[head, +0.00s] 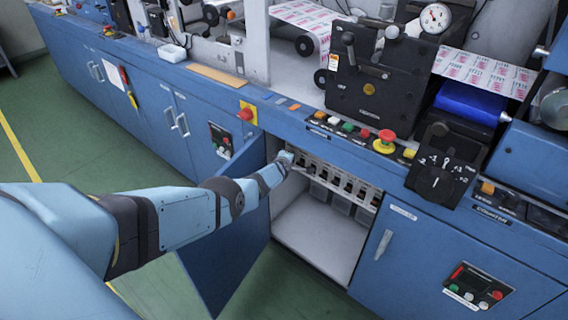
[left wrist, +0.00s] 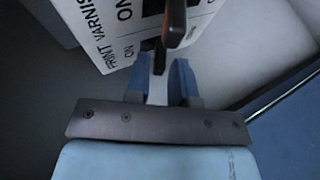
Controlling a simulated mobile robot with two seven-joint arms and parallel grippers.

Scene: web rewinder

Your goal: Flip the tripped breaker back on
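A row of black breakers on a pale panel (head: 345,184) sits at the top of an open cabinet in the head view. My left arm reaches in from the left, and my left gripper (head: 287,160) is at the row's left end. In the left wrist view my left gripper (left wrist: 160,72) has its two blue fingers apart. A dark breaker lever with an orange-brown edge (left wrist: 175,22) stands just ahead of the fingertips, its lower end between them; contact is unclear. The white label plate (left wrist: 125,38) beside it reads PRINT, VARNISH and ON. My right gripper is out of view.
The blue cabinet door (head: 228,245) hangs open below my left arm. The grey cabinet interior (head: 315,240) under the breakers is largely empty. Above is a ledge with push buttons and a red emergency stop (head: 387,136). Green floor lies in front.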

